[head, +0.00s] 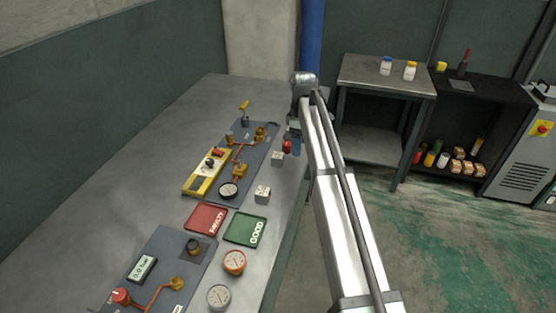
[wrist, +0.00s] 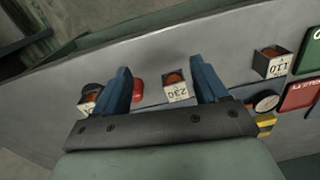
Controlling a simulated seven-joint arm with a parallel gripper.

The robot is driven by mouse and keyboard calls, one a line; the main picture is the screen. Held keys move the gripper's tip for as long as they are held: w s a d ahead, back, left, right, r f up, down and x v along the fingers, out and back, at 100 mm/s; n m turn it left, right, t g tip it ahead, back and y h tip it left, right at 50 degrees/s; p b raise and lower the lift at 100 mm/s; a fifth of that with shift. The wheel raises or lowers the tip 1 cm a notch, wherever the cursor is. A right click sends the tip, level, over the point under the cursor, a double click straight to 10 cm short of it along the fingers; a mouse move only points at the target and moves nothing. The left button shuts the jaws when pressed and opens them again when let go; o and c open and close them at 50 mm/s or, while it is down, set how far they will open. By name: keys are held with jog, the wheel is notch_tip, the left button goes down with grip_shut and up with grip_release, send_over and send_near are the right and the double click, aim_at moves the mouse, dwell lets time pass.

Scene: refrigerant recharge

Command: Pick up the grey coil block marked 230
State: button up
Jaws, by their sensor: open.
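The grey coil block marked 230 (wrist: 176,88) shows in the wrist view between my gripper's two blue fingers, nearer the right one. It has an orange-brown top opening and a white label that reads upside down. In the head view it appears to be the small pale block (head: 277,158) near the table's right edge. My gripper (wrist: 160,70) is open and empty; whether its fingers are level with the block or above it, I cannot tell. In the head view my gripper (head: 296,142) is partly hidden by my arm.
A block marked 110 (wrist: 271,62) sits right of the 230 block in the wrist view. A red round thing (wrist: 137,90) lies close beside the left finger, and another block (wrist: 88,99) is beyond it. Red (head: 206,219) and green (head: 246,230) trays lie on the table.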

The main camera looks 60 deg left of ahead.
notch_tip(320, 180, up, 7)
jog(key=n, duration=0.2)
send_over(278, 155)
notch_tip(278, 155, down, 14)
jog(key=shift+r, duration=0.25)
jog(key=c, duration=1)
jog(key=shift+r, duration=0.1)
